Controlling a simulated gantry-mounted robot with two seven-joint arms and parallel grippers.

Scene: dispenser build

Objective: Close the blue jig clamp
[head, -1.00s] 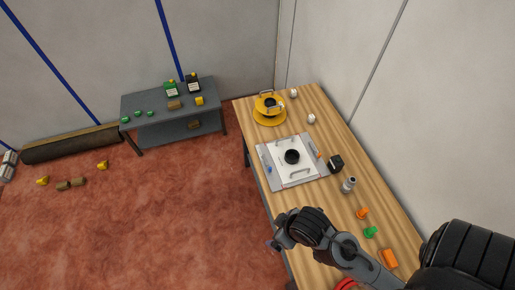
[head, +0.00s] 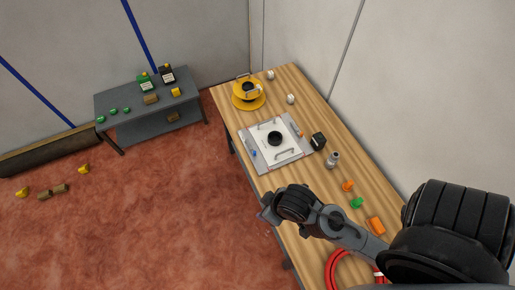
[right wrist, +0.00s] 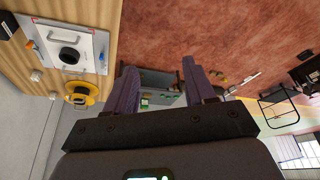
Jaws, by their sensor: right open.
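The blue jig clamp (head: 253,153) is a small blue part on the left edge of the grey jig plate (head: 265,168). It also shows in the right wrist view (right wrist: 101,57), at the plate's edge near the table edge. It is too small to tell whether it is open or closed. My right gripper (head: 264,212) is near the table's left edge, nearer to me than the jig and apart from it. In the right wrist view its two fingers (right wrist: 160,78) are spread with nothing between them. My left gripper is not in view.
The wooden table (head: 290,180) also holds a yellow reel (head: 247,100), a black box (head: 318,141), a metal cylinder (head: 333,160), small orange and green parts, and a red hose (head: 334,268). A grey side table (head: 135,115) stands left. Red floor lies between.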

